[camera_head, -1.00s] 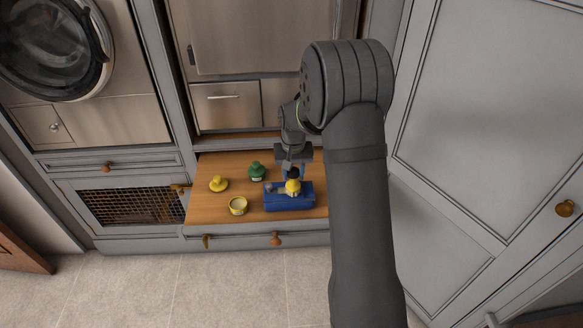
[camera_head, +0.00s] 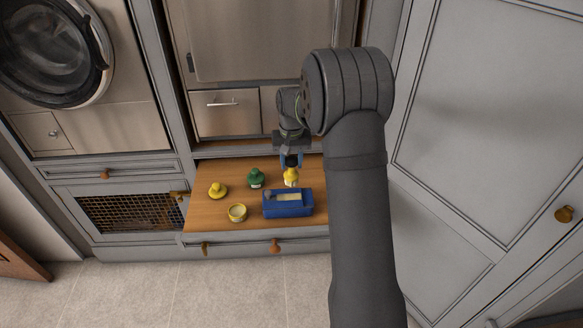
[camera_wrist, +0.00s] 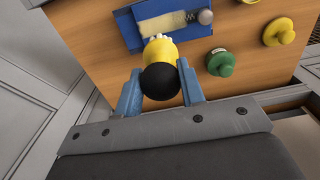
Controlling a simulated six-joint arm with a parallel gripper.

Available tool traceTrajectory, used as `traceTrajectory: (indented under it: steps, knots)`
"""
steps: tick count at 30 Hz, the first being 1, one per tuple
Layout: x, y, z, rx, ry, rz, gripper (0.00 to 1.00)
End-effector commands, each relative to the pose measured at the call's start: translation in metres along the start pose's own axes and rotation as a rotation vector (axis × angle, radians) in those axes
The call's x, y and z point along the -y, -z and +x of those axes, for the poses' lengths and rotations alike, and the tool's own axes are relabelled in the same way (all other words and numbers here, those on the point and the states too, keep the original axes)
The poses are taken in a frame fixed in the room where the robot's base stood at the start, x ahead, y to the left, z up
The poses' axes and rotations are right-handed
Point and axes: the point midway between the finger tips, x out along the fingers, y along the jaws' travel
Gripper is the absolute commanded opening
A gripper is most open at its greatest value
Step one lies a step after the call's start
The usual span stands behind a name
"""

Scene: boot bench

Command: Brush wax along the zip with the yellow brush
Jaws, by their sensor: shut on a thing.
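My gripper (camera_head: 291,161) is shut on the yellow brush (camera_head: 291,176), gripping it near its black knob, which also shows in the wrist view (camera_wrist: 160,81). The brush's pale bristles (camera_wrist: 158,37) point at the blue block (camera_head: 289,210). The block lies on the wooden surface and has a cream strip (camera_head: 288,197) along its top and a grey ball (camera_wrist: 205,17) at one end. The brush is at the block's back edge in the head view; I cannot tell whether it touches.
A yellow open tin (camera_head: 237,212) stands left of the block. A yellow knobbed piece (camera_head: 217,190) and a green knobbed piece (camera_head: 256,178) stand behind it. The wooden drawer top (camera_head: 207,213) has free room at the left. Cabinet fronts rise behind.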

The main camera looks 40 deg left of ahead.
Motion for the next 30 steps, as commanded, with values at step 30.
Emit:
traceTrajectory:
  steps: [30]
  knots:
    - [-0.065,-0.007,-0.011,0.003,0.000,0.094,0.13]
